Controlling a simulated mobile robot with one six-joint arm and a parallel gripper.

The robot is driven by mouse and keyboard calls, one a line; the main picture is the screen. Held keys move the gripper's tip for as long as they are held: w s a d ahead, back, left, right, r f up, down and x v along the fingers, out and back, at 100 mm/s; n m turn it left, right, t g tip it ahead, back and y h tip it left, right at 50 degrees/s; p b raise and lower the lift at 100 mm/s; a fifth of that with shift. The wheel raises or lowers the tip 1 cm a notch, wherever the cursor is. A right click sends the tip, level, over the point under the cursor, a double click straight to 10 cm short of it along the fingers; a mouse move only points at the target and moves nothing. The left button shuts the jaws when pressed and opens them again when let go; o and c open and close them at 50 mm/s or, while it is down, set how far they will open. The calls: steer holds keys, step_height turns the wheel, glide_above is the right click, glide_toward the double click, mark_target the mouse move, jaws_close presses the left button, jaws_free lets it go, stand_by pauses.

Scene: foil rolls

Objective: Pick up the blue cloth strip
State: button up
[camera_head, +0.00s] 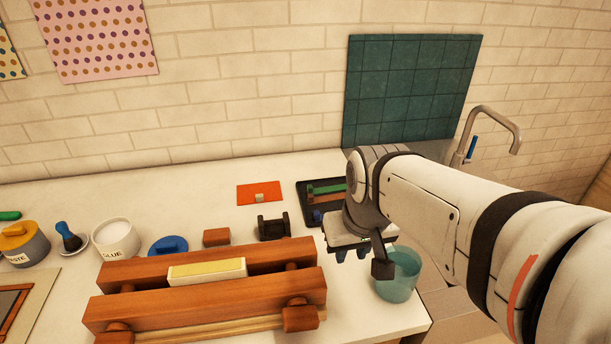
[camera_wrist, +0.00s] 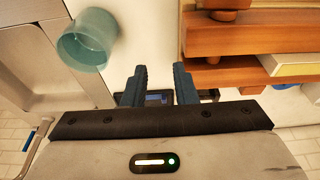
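A small dark tray (camera_head: 303,204) on the counter holds green and orange strips, with a blue piece (camera_head: 318,216), apparently the blue cloth strip, at its near side. My arm hides the tray's right part. My gripper (camera_head: 352,252) is in front of the tray, pointing down, left of the teal cup. In the wrist view my gripper (camera_wrist: 160,67) has its two dark fingers apart, with bare counter between the tips. Behind the fingers, a dark tray edge with a bluish patch (camera_wrist: 157,98) shows partly; I cannot tell if it is the strip.
A teal cup (camera_head: 398,275) stands close to my gripper's right. A wooden press (camera_head: 210,292) with a pale yellow block (camera_head: 207,271) fills the counter at left. A black stand (camera_head: 272,227) and an orange card (camera_head: 260,193) lie left of the tray. A sink tap (camera_head: 490,125) stands at right.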

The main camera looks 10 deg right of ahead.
steer(key=w+g, duration=0.1)
steer(key=w, duration=1.3)
steer(key=g+b, duration=0.1)
steer(key=g, duration=0.1)
glide_above(317, 211)
steer(key=f, duration=0.8)
steer(key=shift+s+a+f, duration=0.1)
steer(key=shift+a, duration=0.2)
steer(key=shift+f, duration=0.65)
steer(key=f, duration=0.3)
steer(key=f+p, duration=0.1)
steer(key=f, duration=0.2)
steer(key=shift+d+f, duration=0.2)
steer(key=shift+f, duration=0.2)
steer(key=shift+c, duration=0.4)
jaws_close()
